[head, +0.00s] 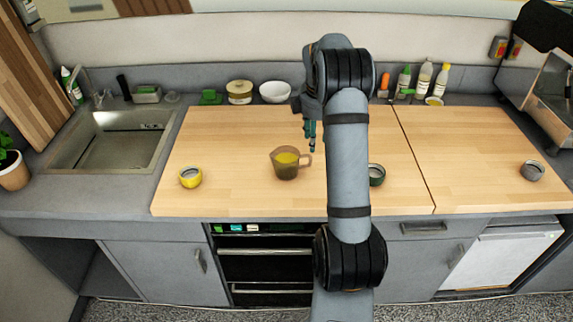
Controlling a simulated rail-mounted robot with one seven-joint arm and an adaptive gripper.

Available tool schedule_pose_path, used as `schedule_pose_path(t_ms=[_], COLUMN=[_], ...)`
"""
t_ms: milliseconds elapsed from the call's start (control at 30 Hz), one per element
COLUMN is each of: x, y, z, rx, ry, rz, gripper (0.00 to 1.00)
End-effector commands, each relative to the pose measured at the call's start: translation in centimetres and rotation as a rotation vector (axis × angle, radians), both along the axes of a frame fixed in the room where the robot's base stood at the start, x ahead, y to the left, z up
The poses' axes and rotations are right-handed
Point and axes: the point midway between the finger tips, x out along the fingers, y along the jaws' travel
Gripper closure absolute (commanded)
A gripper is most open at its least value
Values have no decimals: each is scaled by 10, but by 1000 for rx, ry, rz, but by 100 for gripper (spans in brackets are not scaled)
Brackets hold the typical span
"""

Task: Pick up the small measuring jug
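The small measuring jug (285,167) stands upright on the wooden board, left of my arm in the head view. It is brownish and see-through, with yellow contents and a handle on its right side. My gripper (312,146) points down just behind and to the right of the jug's handle. It looks apart from the jug, though the exact gap is hard to judge. Its fingers are small and seen edge-on, so whether they are open or shut does not show.
A yellow-filled cup (190,177) is left of the jug. A metal cup (532,170) is at the far right. The sink (118,140) is left. A white bowl (275,91) and bottles (424,79) line the back.

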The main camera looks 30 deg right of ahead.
Motion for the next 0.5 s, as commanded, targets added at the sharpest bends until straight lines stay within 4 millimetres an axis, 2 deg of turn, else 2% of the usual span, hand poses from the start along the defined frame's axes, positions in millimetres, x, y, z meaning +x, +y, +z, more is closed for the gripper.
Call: schedule_pose_path(t_ms=[167, 500], x=[-1, 5], y=[6, 0], z=[-3, -47], rx=[-10, -15], ry=[30, 33], rz=[158, 182], gripper=[63, 63])
